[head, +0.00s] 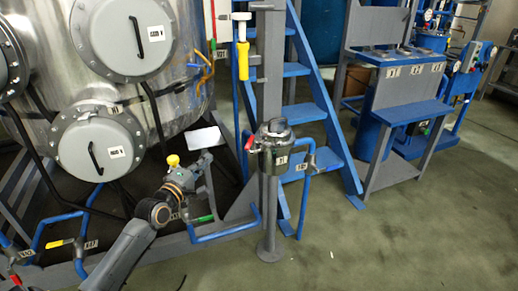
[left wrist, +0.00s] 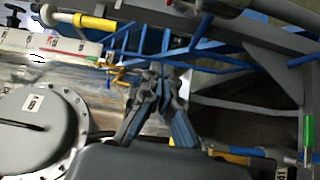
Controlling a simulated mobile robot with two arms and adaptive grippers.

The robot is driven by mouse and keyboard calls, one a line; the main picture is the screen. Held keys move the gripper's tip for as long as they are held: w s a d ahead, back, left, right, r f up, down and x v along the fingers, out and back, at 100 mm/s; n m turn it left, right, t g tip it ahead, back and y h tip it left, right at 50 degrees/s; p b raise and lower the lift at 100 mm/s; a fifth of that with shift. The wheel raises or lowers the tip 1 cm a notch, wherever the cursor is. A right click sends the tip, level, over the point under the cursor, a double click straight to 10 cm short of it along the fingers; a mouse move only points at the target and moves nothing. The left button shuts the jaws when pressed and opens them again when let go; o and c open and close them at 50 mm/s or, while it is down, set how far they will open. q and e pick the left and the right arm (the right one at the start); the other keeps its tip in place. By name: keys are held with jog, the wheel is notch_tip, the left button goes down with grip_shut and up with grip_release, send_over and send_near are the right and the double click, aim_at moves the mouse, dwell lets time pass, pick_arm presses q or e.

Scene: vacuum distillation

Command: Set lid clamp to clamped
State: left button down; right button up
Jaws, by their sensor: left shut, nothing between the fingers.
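A small metal pot with a dark lid (head: 275,132) stands on a grey post right of the middle in the head view. A black looped part (head: 277,124) sits on top of the lid; I cannot tell whether it is the lid clamp or how it is set. My left gripper (head: 207,157) is left of the pot and apart from it, in front of the large steel tank. In the left wrist view its fingers (left wrist: 155,77) are together with nothing between them. The pot is not clearly seen there. My right gripper is in neither view.
The large steel tank (head: 195,90) with round grey hatches fills the left. Blue pipes (head: 225,231) run low beside the post, and a red handle (head: 249,142) sits at the pot's left. Blue stairs (head: 308,113) stand behind. The floor (head: 400,235) at right is clear.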

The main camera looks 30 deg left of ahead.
pick_arm(q)
jog(key=w+d+b, duration=0.2)
jog(key=w+d, duration=0.3)
jog(key=w, duration=0.5)
jog(key=shift+w+n+h, duration=0.25)
jog(key=shift+n+h, duration=0.05)
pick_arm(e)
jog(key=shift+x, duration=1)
pick_arm(q)
jog(key=shift+d, duration=0.1)
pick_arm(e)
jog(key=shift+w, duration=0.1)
pick_arm(q)
jog(key=shift+d, duration=0.15)
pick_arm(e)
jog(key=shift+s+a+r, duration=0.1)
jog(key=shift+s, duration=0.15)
